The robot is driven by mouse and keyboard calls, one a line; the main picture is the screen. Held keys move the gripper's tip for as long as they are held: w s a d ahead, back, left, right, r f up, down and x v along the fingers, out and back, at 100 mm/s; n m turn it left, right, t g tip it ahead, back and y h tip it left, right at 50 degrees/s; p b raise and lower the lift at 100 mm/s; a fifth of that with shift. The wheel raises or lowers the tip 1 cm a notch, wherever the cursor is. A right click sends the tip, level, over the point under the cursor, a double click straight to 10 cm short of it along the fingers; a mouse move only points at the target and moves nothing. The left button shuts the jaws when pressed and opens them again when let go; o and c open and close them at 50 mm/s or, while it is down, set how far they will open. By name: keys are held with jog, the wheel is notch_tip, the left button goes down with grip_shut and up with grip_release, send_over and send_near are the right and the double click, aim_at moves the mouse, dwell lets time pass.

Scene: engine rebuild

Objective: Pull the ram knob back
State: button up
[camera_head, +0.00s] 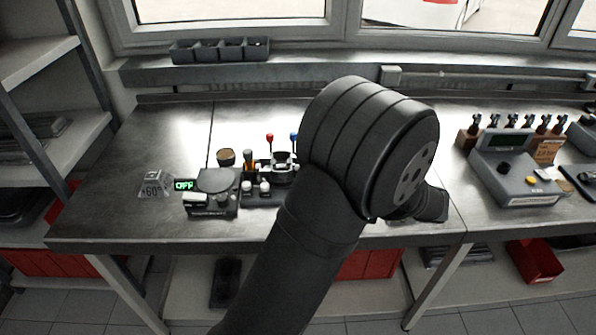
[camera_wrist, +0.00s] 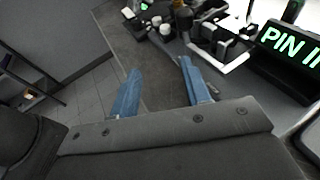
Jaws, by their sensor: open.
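My gripper (camera_wrist: 160,67) shows in the wrist view as two blue fingers spread apart with nothing between them. It hangs over the front edge of the metal workbench. In the head view my arm covers the middle of the bench and hides the fingers. A red-topped knob (camera_head: 270,137) and a blue-topped knob (camera_head: 293,136) stand on a small fixture left of my arm. I cannot tell which part is the ram knob; it may be hidden behind my arm. In the wrist view a dark and white fixture (camera_wrist: 215,38) lies beyond the fingers, apart from them.
A green-lettered display (camera_wrist: 293,47) reads "PIN I..." at the right of the wrist view. A grey console (camera_head: 512,175) stands at right. The bench's left end (camera_head: 120,200) has free room.

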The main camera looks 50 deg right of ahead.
jog(key=s+m+t+h, duration=0.4)
jog(key=h, duration=0.1)
jog(key=w, duration=1.7)
jog(key=shift+d+f, duration=0.25)
jog(key=shift+f, duration=0.1)
jog(key=shift+s, duration=0.1)
grip_shut()
